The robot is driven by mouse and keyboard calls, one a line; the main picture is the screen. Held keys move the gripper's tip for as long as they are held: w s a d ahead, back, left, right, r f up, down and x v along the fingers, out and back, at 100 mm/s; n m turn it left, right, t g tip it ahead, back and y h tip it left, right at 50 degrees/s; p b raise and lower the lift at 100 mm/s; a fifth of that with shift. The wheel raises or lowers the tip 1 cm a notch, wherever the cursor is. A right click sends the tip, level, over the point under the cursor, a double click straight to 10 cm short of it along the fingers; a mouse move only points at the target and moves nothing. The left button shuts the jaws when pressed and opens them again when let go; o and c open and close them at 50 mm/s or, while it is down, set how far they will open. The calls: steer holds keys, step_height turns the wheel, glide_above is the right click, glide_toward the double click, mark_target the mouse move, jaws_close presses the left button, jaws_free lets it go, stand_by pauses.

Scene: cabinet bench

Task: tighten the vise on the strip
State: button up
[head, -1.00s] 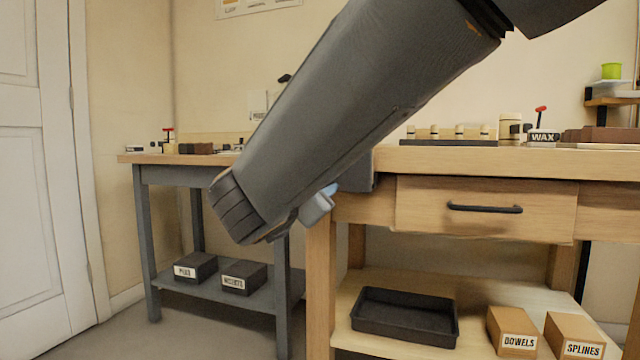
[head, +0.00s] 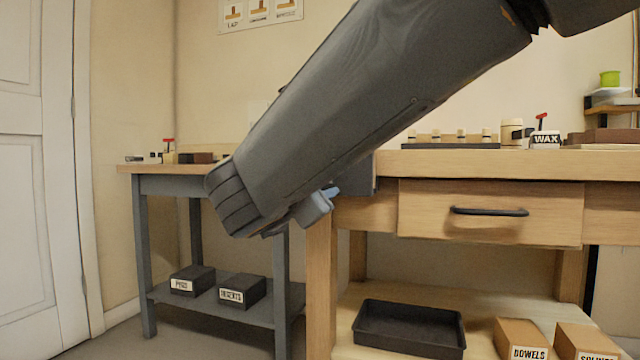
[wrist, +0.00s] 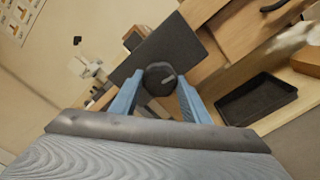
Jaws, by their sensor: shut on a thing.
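The vise shows as a dark plate (wrist: 200,52) at the bench's front left corner in the wrist view. It also shows in the head view as a dark block (head: 357,176), partly behind my arm. A round dark knob (wrist: 160,77) with a pale mark stands in front of the plate. My gripper (wrist: 160,84) has one blue finger on each side of the knob and is shut on it. In the head view my gripper (head: 316,207) is mostly hidden by my forearm, with a light blue part showing. I cannot make out the strip in either view.
The wooden bench has a drawer (head: 490,211) with a black handle right of the vise. A black tray (head: 408,330) and labelled boxes (head: 522,338) sit on its lower shelf. A grey side table (head: 212,300) stands at the left, with floor between it and the door.

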steer(key=o, duration=0.9)
steer(key=shift+b+v, duration=0.65)
steer(key=shift+v, duration=2.85)
